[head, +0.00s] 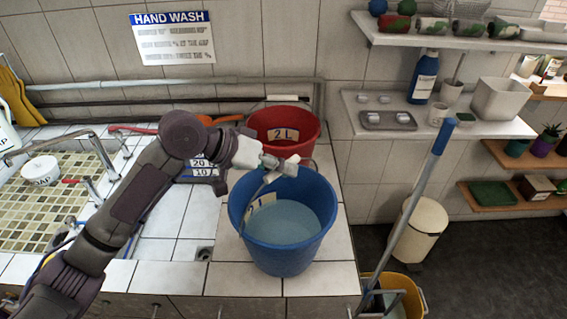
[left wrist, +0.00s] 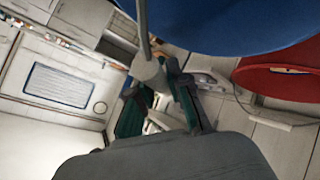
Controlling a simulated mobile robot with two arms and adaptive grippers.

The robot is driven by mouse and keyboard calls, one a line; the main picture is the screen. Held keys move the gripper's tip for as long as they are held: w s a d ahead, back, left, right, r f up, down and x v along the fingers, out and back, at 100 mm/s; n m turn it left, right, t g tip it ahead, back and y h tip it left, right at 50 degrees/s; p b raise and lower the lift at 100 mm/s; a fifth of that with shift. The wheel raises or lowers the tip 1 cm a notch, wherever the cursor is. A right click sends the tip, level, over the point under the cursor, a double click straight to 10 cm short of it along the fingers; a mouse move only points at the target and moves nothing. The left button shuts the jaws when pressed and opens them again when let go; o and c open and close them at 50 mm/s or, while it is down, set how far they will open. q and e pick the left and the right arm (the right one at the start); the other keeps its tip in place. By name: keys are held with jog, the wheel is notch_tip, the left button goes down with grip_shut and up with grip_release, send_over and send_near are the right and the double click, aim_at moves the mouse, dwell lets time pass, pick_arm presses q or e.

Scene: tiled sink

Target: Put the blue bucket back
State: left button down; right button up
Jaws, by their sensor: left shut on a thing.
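The blue bucket (head: 310,240) is at the tiled counter's front, with a pale blue, water-like surface inside. I cannot tell whether its base touches the tiles. My left gripper (head: 280,165) is over its back rim, shut on its wire handle. In the left wrist view the gripper (left wrist: 160,88) closes around the pale handle grip, and the blue bucket (left wrist: 230,25) fills the top right. The red bucket marked 2 L (head: 297,128) stands just behind the blue one. My right gripper is not in view.
A tiled sink (head: 45,195) with taps lies left. A label board (head: 205,170) is partly hidden behind my left arm. A blue-handled mop (head: 425,180) leans from a yellow bucket (head: 412,296) at the right. Wall shelves (head: 350,105) hold bottles and trays. Bare tiles (head: 235,280) lie in front.

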pick_arm(q)
jog(key=shift+f+p, duration=0.4)
jog(key=shift+f, duration=0.8)
jog(key=c, duration=1.5)
grip_release()
jog(key=shift+s+f, duration=0.15)
jog(key=shift+f, duration=0.35)
jog(key=shift+c, duration=0.2)
jog(key=o, duration=0.4)
jog(key=shift+s, duration=0.1)
jog(key=shift+r, duration=0.1)
jog(key=shift+b+v, duration=1.4)
jog(key=shift+v, duration=4.65)
